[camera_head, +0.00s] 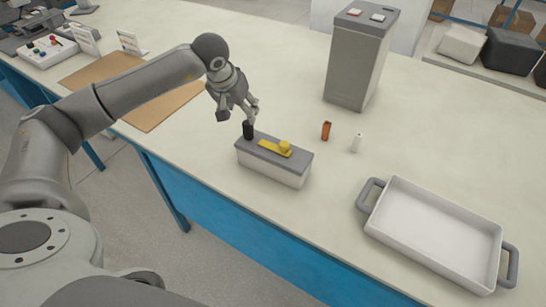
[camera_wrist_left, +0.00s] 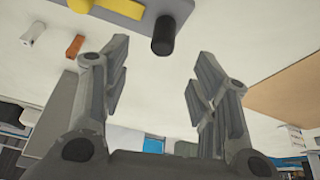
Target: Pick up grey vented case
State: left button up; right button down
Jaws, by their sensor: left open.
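A tall grey case (camera_head: 357,62) with a red and a white piece on its top stands at the back of the table; I cannot make out vents on it. It seems to show at the left of the left wrist view (camera_wrist_left: 58,115). Nearer is a low box (camera_head: 272,172) with a grey lid, a yellow bar and knob (camera_head: 281,149), and a black cylinder (camera_head: 248,130) at its left end. The cylinder also shows in the left wrist view (camera_wrist_left: 164,35). My left gripper (camera_head: 239,112) is open and empty, just above and left of that cylinder. My right gripper is out of view.
A white tray (camera_head: 436,204) with grey handles is at the front right. A brown mat (camera_head: 150,112) lies under my left arm. Dark cases (camera_head: 512,50) sit at the back right.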

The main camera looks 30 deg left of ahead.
aim_at(247, 124)
pick_arm(q)
jog(key=x, duration=0.3)
jog(key=p+x, duration=0.1)
jog(key=shift+a+f, duration=0.15)
jog(key=shift+a, duration=0.25)
jog(key=shift+w+f, duration=0.3)
jog(key=shift+f, duration=0.25)
jog(key=shift+w+f+p, duration=0.1)
jog(key=shift+f+p, duration=0.15)
jog(key=shift+p, duration=0.3)
jog(key=p+x, duration=0.1)
jog(key=x, duration=0.2)
jog(key=shift+w+d+f, duration=0.1)
jog(key=shift+w+f, duration=0.05)
jog(key=shift+f, duration=0.05)
jog(key=shift+w+f+p, duration=0.25)
jog(key=shift+f+p, duration=0.1)
jog(key=shift+f, duration=0.2)
jog(key=shift+c, duration=0.5)
